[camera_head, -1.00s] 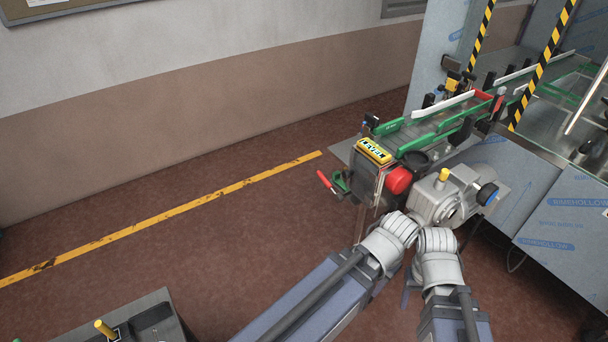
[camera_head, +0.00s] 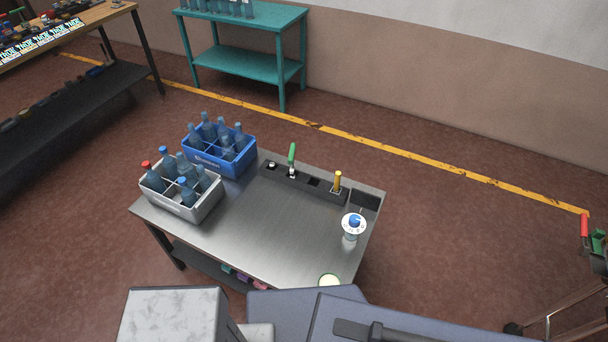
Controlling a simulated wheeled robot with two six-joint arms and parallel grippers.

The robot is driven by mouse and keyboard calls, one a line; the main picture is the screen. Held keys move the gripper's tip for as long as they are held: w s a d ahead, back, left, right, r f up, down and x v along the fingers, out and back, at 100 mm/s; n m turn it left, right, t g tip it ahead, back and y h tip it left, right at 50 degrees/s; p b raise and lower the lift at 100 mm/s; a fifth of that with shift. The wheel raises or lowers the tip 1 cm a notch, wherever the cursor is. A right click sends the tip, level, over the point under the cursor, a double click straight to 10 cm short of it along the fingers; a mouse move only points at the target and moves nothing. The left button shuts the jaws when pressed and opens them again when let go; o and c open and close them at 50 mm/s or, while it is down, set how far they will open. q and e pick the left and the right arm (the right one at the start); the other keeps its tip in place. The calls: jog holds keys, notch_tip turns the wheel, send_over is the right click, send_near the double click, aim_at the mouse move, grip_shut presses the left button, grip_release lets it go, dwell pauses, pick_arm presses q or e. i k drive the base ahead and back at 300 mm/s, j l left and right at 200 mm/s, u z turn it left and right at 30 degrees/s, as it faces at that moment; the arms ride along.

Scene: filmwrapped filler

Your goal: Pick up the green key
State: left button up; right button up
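Neither of my grippers is in view. Only blue-grey and light grey parts that seem to be of my own body show along the bottom, and they hide the table's front edge.
A blue crate (camera_head: 243,158) and a grey crate (camera_head: 206,206) of bottles stand on the table's left. A white dispenser with a blue knob (camera_head: 353,225) stands at its right. The table's middle is clear. A teal table (camera_head: 246,66) stands behind.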

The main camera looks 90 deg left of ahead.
aim_at(291, 161)
jog(key=l+u, duration=0.1)
jog(key=u, duration=2.9)
jog(key=i+j, duration=0.1)
jog(key=j, duration=0.5)
jog(key=i+j, duration=0.1)
jog(key=j, duration=0.5)
jog(key=i+j+z, duration=0.1)
jog(key=j, duration=0.5)
jog(key=i+j, duration=0.1)
jog(key=j, duration=0.55)
jog(key=i+l, duration=0.2)
jog(key=i, duration=0.25)
